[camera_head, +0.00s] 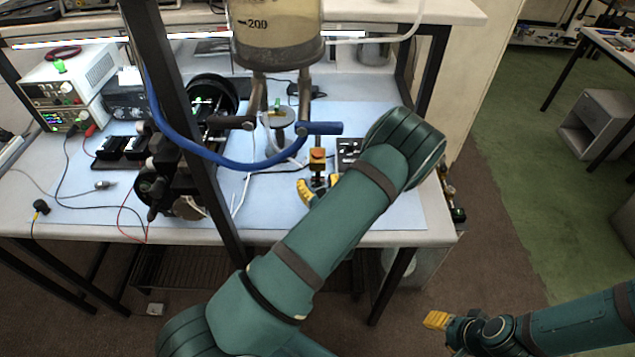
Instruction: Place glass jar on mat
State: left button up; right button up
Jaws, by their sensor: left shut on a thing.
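The light blue mat (385,215) covers much of the workbench. A large clear vessel (275,32) marked 200 hangs over it at the top. Below the vessel is a small round glass-like piece with a grey top (279,118), partly behind a blue hose; I cannot tell whether it is the glass jar. My left gripper (316,190) is low over the mat, mostly behind my forearm.
A dark upright post (185,120) and the blue hose (235,163) cross in front of the bench. Dark equipment (165,185) and a white power supply (75,85) stand at the left. Cables lie across the mat. The mat's front right area is clear.

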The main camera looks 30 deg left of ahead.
pick_arm(q)
jog(key=shift+f, duration=0.1)
jog(key=o, duration=1.3)
jog(key=shift+r, duration=0.2)
jog(key=b+v, duration=0.1)
jog(key=v, duration=1.1)
jog(key=shift+d+f, duration=0.1)
